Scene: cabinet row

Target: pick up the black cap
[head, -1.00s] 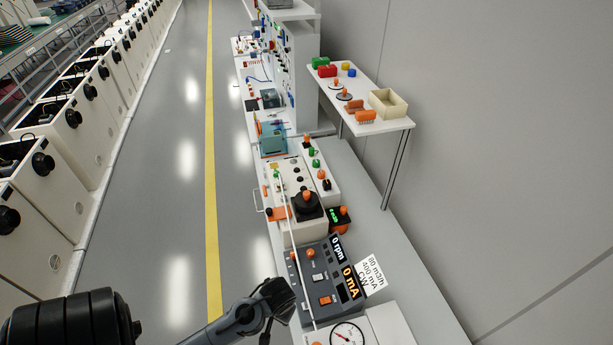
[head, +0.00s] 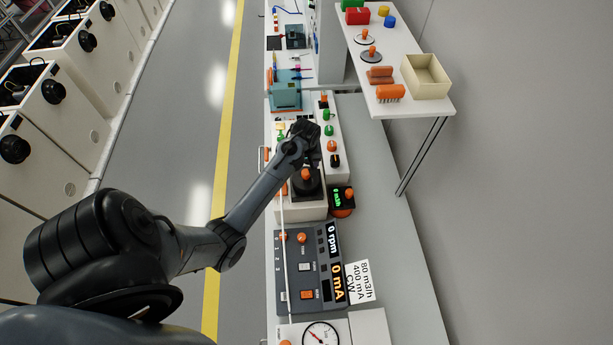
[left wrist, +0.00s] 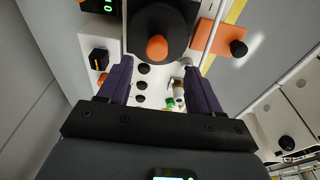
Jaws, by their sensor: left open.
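A round black cap with an orange knob on top (head: 309,187) sits on the white cabinet unit in the head view, just in front of my left gripper (head: 306,138). In the left wrist view the black cap (left wrist: 143,38) is at the top centre, beyond the fingertips. My left gripper (left wrist: 158,68) is open with nothing between its dark fingers. The cap is apart from the fingers in the picture, and I cannot tell the exact gap. My right gripper is not in view.
A grey control panel (head: 287,268) with displays lies in front of the cap. A black box with a green display (head: 340,198) is to its right. Several small knobs (head: 331,146) stand behind it. A side table with a beige bin (head: 428,82) is at the back right.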

